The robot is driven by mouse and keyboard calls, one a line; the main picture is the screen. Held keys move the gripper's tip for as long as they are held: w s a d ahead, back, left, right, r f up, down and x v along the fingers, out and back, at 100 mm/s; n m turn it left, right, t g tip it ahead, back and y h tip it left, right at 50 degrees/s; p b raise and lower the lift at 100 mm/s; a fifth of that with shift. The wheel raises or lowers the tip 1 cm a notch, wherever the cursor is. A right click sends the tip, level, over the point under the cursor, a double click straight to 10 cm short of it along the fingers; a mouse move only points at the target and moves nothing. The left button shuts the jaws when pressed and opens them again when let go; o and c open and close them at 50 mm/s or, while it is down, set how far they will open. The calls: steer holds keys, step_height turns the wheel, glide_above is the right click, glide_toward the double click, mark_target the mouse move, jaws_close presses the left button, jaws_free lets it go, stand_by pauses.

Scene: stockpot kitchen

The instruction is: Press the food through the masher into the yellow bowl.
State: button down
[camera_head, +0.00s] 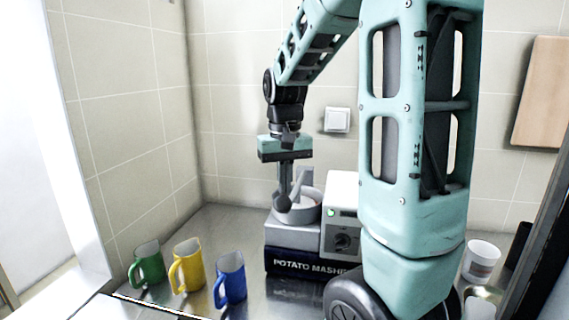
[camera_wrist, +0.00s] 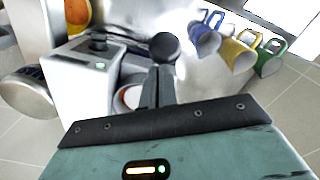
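The potato masher (camera_head: 293,236) is a grey and white machine on a dark base lettered "POTATO MASHE…", standing on the metal counter. It also shows in the wrist view (camera_wrist: 80,85). A grey lever (camera_head: 306,184) at its top seems to end in a dark ball knob (camera_head: 282,203); the knob shows in the wrist view (camera_wrist: 165,47). My gripper (camera_head: 285,192) points down over the masher, its fingers (camera_wrist: 160,85) close together with tips at the knob. I cannot tell if they touch it. I see no yellow bowl, only a yellow mug (camera_head: 188,266). Food inside the masher is hidden.
A green mug (camera_head: 149,265) and a blue mug (camera_head: 231,278) flank the yellow mug, left of the masher. A white tub (camera_head: 481,260) stands at the right, partly behind my arm. Tiled walls close in the back and left. A wooden board (camera_head: 541,92) hangs at right.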

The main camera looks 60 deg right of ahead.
steer(key=shift+f+b, duration=0.55)
steer(key=shift+f, duration=0.5)
stand_by(1.1)
steer(key=shift+r, duration=0.1)
stand_by(2.8)
step_height(320, 180, up, 16)
steer(key=p, duration=1.4)
steer(key=shift+f, duration=0.2)
stand_by(0.7)
